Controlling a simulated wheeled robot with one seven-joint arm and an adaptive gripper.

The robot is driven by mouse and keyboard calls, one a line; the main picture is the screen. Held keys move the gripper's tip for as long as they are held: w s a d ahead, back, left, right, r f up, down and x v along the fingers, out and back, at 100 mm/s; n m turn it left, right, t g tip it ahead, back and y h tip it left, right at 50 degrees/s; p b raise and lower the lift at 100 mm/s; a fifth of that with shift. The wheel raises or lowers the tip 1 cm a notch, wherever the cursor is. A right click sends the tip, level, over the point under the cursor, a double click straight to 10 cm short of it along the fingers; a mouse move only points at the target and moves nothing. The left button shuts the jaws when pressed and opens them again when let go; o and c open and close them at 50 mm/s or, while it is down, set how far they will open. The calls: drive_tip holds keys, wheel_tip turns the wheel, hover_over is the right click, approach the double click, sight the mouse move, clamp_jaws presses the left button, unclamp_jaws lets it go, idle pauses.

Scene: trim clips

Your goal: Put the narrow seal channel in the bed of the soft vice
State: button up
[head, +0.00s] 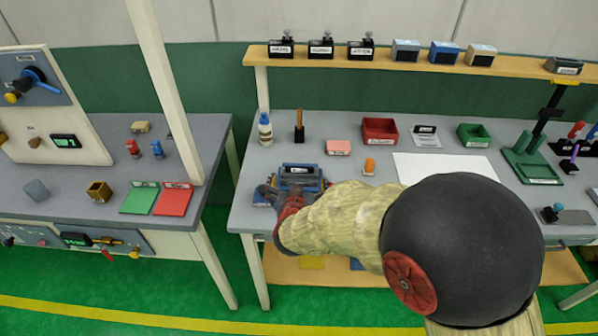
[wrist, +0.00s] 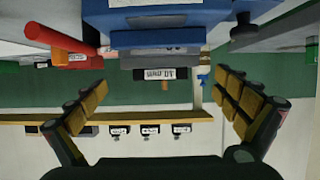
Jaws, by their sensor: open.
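The blue vice (head: 311,186) stands near the front left of the right-hand bench. A dark piece with a white label (head: 298,170) shows on top of it. In the wrist view, which is upside down, the vice's blue body (wrist: 160,20) fills the top, with a grey bar and a dark labelled piece (wrist: 155,73) by it. I cannot read the label or tell whether this piece is the narrow seal channel. My gripper (wrist: 163,98) is open, its fingers apart with nothing gripped. In the head view it is at the vice's left front, partly hidden by my arm.
A shelf (head: 420,62) with several labelled blocks runs behind the bench. A spray bottle (head: 265,128), a pink block (head: 338,147), an orange item (head: 369,166) and a red bin (head: 380,130) stand beyond the vice. A white sheet (head: 440,168) lies clear to the right.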

drive_tip(key=s+d+r+n+g+y+p, duration=0.1)
drive_tip(key=s+d+r+g+y, duration=0.1)
drive_tip(key=s+r, duration=0.45)
drive_tip(key=s+d+r+g+y, duration=0.2)
drive_tip(key=s+d+r, duration=0.1)
drive_tip(key=s+r, duration=0.3)
drive_tip(key=s+d+r+g+h, duration=0.1)
drive_tip(key=s+d+g, duration=0.1)
drive_tip(key=s+d, duration=0.5)
drive_tip(key=s+d+r+g+h, duration=0.2)
drive_tip(key=s+d, duration=0.5)
drive_tip(key=s, duration=0.5)
drive_tip(key=shift+d+m+h, duration=0.3)
drive_tip(key=shift+d, duration=0.1)
drive_tip(key=shift+c, duration=0.3)
